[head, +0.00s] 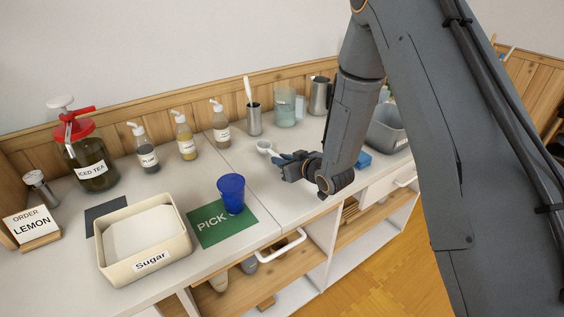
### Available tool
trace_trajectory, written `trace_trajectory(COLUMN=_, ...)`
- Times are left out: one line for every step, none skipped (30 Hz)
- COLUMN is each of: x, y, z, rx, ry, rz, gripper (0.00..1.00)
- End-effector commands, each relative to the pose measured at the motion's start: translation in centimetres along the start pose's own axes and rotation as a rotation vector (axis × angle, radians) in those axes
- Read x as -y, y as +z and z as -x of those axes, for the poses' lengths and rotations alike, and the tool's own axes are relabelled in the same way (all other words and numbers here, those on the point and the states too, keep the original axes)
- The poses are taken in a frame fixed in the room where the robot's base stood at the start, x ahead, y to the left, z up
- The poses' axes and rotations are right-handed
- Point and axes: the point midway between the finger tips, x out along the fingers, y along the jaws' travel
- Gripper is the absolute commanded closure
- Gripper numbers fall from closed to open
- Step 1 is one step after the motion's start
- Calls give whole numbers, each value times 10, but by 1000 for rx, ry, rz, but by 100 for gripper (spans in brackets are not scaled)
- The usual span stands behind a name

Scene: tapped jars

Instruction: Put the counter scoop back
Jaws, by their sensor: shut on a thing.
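My gripper (287,163) is over the right part of the counter and is shut on the scoop (264,146). The scoop's small pale bowl points left, away from my gripper. Part of its handle is hidden by the fingers. I cannot tell whether the scoop touches the counter. A cream tub labelled Sugar (183,235), with white contents, stands at the front left, well apart from the scoop.
A blue cup (231,194) stands on the green PICK mat (208,224). Pump bottles (186,140) and a metal holder with a white utensil (254,121) stand along the back. A red-topped jar labelled ICED TEA (93,165) and the LEMON order sign (30,224) are left.

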Motion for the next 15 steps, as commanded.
trace_trajectory(x=0, y=5, z=-1, rx=2, ry=0, rz=-1, gripper=100)
trace_trajectory(x=0, y=7, z=-2, rx=1, ry=0, rz=-1, gripper=100)
trace_trajectory(x=0, y=9, z=-3, rx=-1, ry=0, rz=-1, gripper=100)
trace_trajectory(x=0, y=10, z=-4, rx=-1, ry=0, rz=-1, gripper=100)
trace_trajectory(x=0, y=11, z=-4, rx=-1, ry=0, rz=-1, gripper=100)
trace_trajectory(x=0, y=11, z=-4, rx=-1, ry=0, rz=0, gripper=100)
trace_trajectory(x=0, y=11, z=-5, rx=-1, ry=0, rz=0, gripper=100)
trace_trajectory(x=0, y=11, z=-5, rx=-1, ry=0, rz=0, gripper=100)
trace_trajectory(x=0, y=11, z=-5, rx=-1, ry=0, rz=0, gripper=100)
trace_trajectory(x=0, y=11, z=-4, rx=-1, ry=0, rz=0, gripper=100)
trace_trajectory(x=0, y=11, z=-4, rx=-1, ry=0, rz=0, gripper=100)
trace_trajectory(x=0, y=11, z=-4, rx=-1, ry=0, rz=0, gripper=100)
trace_trajectory(x=0, y=12, z=-5, rx=-1, ry=0, rz=0, gripper=100)
trace_trajectory(x=0, y=12, z=-5, rx=-1, ry=0, rz=0, gripper=100)
trace_trajectory(x=0, y=13, z=-6, rx=-1, ry=0, rz=0, gripper=100)
